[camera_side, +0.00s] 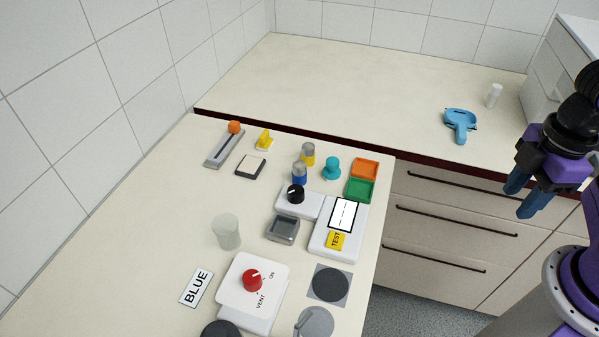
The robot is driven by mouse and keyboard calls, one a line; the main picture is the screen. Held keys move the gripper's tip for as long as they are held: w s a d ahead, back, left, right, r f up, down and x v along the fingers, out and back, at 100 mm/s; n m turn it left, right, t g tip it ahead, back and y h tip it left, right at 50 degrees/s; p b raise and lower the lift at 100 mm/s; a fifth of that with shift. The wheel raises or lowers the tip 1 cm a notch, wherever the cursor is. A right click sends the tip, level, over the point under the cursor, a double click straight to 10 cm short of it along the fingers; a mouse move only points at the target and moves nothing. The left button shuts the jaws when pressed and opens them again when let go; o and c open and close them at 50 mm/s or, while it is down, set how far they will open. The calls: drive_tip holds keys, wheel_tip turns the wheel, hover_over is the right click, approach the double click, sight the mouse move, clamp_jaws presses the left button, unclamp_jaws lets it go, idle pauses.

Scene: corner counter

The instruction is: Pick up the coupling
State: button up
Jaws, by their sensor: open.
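No item is plainly marked as the coupling, and I cannot tell which one it is. Small upright parts near the back of the counter include a grey-topped blue cylinder (299,175), a grey-topped yellow cylinder (308,155) and a teal knob-shaped piece (332,168). My gripper (519,203), with blue fingers, is at the right, in front of the drawers and well away from these parts. Its fingers are apart and nothing shows between them.
A blue tool (460,122) and white bottle (494,95) sit on the back counter, otherwise largely clear.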

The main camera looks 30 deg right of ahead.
sight(306, 170)
drive_tip(key=w+d+n+t+h, duration=0.2)
drive_tip(key=w+n+t+h, duration=0.2)
drive_tip(key=w+n+t, duration=0.85)
drive_tip(key=w+a+f+n+g+y, duration=0.1)
drive_tip(key=w+a+f+n+y, duration=0.15)
drive_tip(key=a+n+y, duration=0.4)
drive_tip(key=w+a+f+n+y, duration=0.2)
drive_tip(key=a+f+n+y, duration=0.2)
drive_tip(key=a+n, duration=0.6)
drive_tip(key=x, duration=1.1)
drive_tip(key=shift+a, duration=0.15)
drive_tip(key=shift+x, duration=2.85)
drive_tip(key=shift+a+r, duration=0.2)
clamp_jaws()
